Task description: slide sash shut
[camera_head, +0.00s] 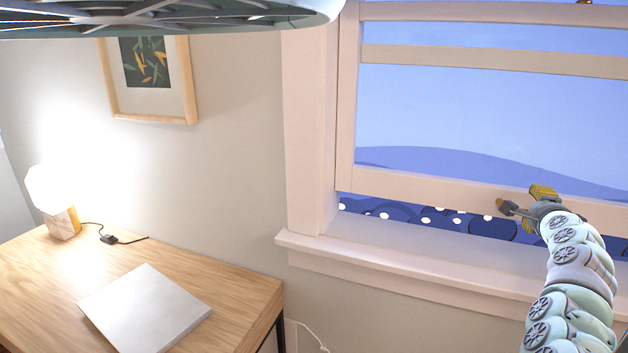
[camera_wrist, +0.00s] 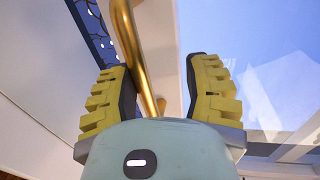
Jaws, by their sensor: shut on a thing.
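The window sash (camera_head: 430,187) is a pale frame at the right of the head view. Its bottom rail stands above the sill (camera_head: 400,255), leaving a gap through which a dark blue, white-dotted outdoor scene shows. My gripper (camera_head: 522,203) is at the bottom rail, right of its middle. The handle is mostly hidden by my gripper in the head view.
A wooden desk (camera_head: 60,290) stands at the lower left with a closed silver laptop (camera_head: 145,308) and a lit lamp (camera_head: 58,205). A framed picture (camera_head: 190,85) hangs on the wall. A large pale object (camera_head: 200,22) crosses the top left. The visible sill looks clear.

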